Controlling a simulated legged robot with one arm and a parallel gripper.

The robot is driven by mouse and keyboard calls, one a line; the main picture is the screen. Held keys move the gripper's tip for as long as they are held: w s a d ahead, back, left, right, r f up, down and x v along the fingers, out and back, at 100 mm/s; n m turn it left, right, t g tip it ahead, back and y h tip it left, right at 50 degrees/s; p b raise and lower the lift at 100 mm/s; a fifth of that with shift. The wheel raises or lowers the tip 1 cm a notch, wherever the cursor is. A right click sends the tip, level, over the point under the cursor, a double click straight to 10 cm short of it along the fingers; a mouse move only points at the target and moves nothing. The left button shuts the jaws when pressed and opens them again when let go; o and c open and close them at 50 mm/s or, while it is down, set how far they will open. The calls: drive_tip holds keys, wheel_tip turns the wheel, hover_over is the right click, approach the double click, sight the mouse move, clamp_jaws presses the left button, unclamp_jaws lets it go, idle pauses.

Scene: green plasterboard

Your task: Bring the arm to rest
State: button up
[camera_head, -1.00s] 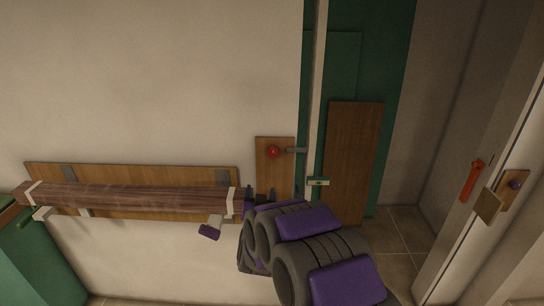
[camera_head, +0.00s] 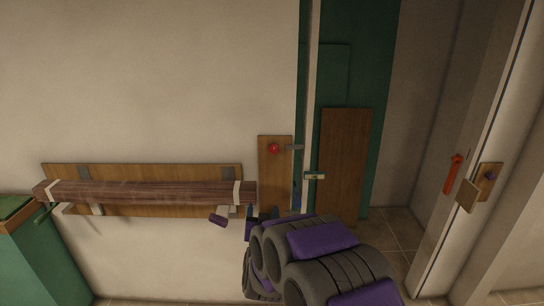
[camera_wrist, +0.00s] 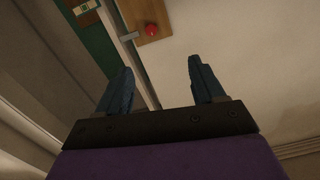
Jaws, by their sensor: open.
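My arm (camera_head: 325,262), grey with purple panels, reaches in from the bottom right of the head view. My gripper is at its far end, largely hidden there behind the arm. In the wrist view my gripper (camera_wrist: 161,72) shows two dark blue fingers spread apart, with nothing between them. A wooden plate (camera_wrist: 150,18) with a red knob (camera_wrist: 151,30) shows beyond the fingertips. I cannot tell the exact gap to it, but the fingers appear clear of it.
A dark wooden beam (camera_head: 150,193) rests across brackets on a wall board, left of my gripper. An open doorway with a brown panel (camera_head: 345,165) lies to the right. An orange handle (camera_head: 452,175) is on the far-right frame. A green cabinet (camera_head: 45,260) stands at lower left.

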drive_tip(key=shift+a+f, duration=0.1)
drive_tip(key=shift+a, duration=0.45)
drive_tip(key=s+d+g, duration=0.3)
drive_tip(key=s+g, duration=0.3)
drive_tip(key=s, duration=1)
drive_tip(key=s+d+n+g, duration=0.1)
drive_tip(key=s+d+g, duration=0.3)
drive_tip(key=s, duration=1.3)
drive_tip(key=s+d+n+g+y, duration=0.1)
drive_tip(key=s+d+g, duration=0.3)
drive_tip(key=s+g, duration=0.5)
drive_tip(key=s, duration=0.7)
drive_tip(key=shift+s+d, duration=0.2)
drive_tip(key=shift+s, duration=0.2)
